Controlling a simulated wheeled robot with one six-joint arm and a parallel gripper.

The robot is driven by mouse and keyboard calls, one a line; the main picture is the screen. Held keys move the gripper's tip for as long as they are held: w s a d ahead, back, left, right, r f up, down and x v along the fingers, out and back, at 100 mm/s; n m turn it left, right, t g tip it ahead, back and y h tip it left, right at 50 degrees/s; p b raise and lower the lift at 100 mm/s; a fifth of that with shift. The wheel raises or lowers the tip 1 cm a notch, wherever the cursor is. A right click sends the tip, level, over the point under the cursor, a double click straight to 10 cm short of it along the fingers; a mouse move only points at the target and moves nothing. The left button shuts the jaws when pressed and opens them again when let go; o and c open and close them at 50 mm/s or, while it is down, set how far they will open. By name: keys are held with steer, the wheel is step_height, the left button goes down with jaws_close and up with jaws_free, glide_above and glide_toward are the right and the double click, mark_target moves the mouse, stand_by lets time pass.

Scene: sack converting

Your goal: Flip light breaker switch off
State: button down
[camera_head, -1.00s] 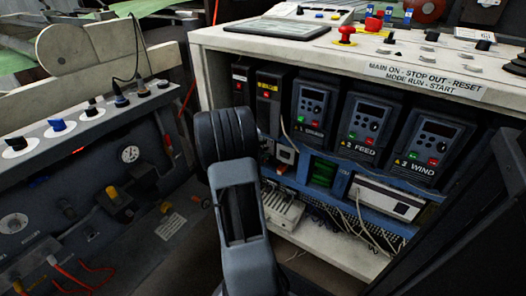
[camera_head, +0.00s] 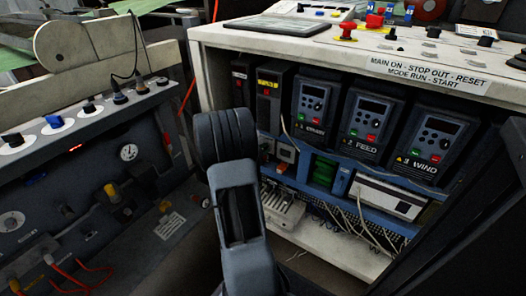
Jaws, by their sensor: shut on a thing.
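No switch can be read as the light breaker in the head view. Two narrow black modules stand at the left end of the cabinet's upper shelf: one with a small red mark (camera_head: 241,84) and one with a yellow label (camera_head: 268,100). My arm rises through the middle of the view and ends in a black ribbed part in front of the lower left of the shelves. No gripper fingers show. My arm hides the shelf parts behind it.
Three drives marked with names, including FEED (camera_head: 366,125) and WIND (camera_head: 428,140), fill the shelf. Loose wires hang below. A knob panel (camera_head: 75,130) with hoses and a gauge (camera_head: 128,152) stands left. A red button (camera_head: 346,32) is on the cabinet top.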

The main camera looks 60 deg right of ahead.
steer(key=shift+f+m+g+h+b, duration=0.2)
steer(key=shift+f+m+h, duration=0.1)
steer(key=shift+h, duration=0.75)
steer(key=shift+f+m+g+h+b, duration=0.1)
steer(key=shift+f+m+g+h, duration=0.2)
steer(key=shift+h, duration=0.7)
steer(key=shift+f+m+g+h+b, duration=0.15)
steer(key=shift+f+h, duration=0.2)
steer(key=shift+h, duration=0.7)
steer(key=c, duration=1.2)
jaws_free()
steer(key=shift+o, duration=0.2)
steer(key=p+v, duration=0.2)
steer(key=v, duration=1.1)
steer(key=shift+a+f+p, duration=0.25)
steer(key=shift+a+p, duration=0.05)
steer(key=shift+p, duration=0.05)
